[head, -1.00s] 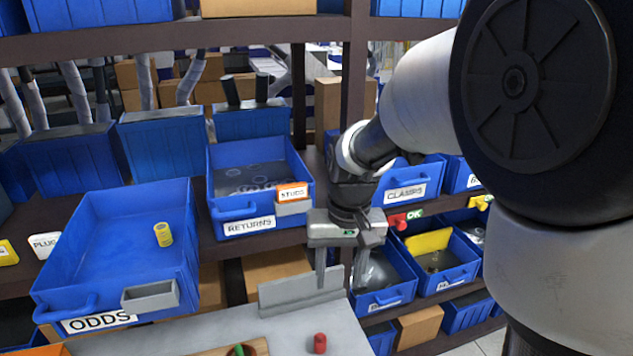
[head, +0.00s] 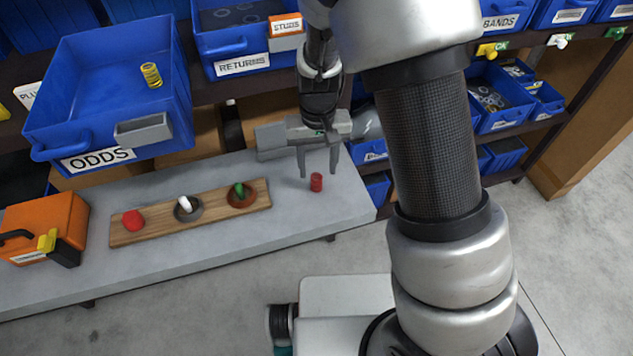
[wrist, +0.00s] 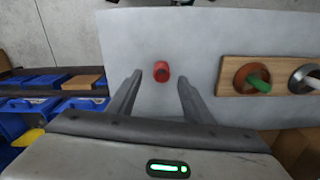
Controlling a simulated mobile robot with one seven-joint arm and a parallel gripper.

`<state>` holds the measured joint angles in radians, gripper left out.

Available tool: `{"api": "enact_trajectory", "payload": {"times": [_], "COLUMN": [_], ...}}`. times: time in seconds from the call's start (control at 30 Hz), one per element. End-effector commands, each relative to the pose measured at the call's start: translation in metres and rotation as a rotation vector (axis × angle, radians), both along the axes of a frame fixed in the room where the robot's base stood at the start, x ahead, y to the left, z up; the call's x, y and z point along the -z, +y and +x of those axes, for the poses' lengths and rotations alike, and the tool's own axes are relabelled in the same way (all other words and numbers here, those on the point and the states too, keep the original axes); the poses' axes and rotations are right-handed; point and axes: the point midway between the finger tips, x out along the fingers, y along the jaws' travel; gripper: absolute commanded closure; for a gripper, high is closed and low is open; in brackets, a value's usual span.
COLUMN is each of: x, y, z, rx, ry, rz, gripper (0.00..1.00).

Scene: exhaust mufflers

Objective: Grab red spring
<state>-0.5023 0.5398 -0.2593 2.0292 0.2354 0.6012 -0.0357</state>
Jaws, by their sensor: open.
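The red spring (head: 316,182) is a small red cylinder standing on the grey bench top, near its right end. It also shows in the wrist view (wrist: 161,72), just beyond the fingertips and roughly midway between them. My gripper (head: 318,172) is open and empty. Its two fingers point down at the bench, close behind the spring in the head view. In the wrist view my gripper (wrist: 158,78) has its fingers spread to either side of the spring, not touching it. I cannot tell the exact height of the fingertips above the bench.
A wooden board (head: 221,210) with a red knob and other knobs lies left of the spring. An orange case (head: 43,228) is at far left. The ODDS bin (head: 83,100) holds a yellow spring (head: 151,75). The bench around the red spring is clear.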

Motion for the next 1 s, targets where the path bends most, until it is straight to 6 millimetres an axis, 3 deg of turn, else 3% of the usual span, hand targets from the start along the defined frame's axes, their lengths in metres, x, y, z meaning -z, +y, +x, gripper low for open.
{"api": "enact_trajectory", "payload": {"times": [0.4, 0.67, 0.93, 1.0], "x": [0.050, 0.053, 0.052, 0.052], "y": [0.002, 0.003, 0.003, 0.003], "z": [-0.001, 0.000, 0.000, 0.000], "rx": [0.001, 0.000, 0.000, 0.000], "ry": [0.001, -0.001, -0.001, -0.001], "rz": [-0.001, 0.000, 0.000, 0.000], "gripper": [0.54, 0.54, 0.96, 0.98]}}
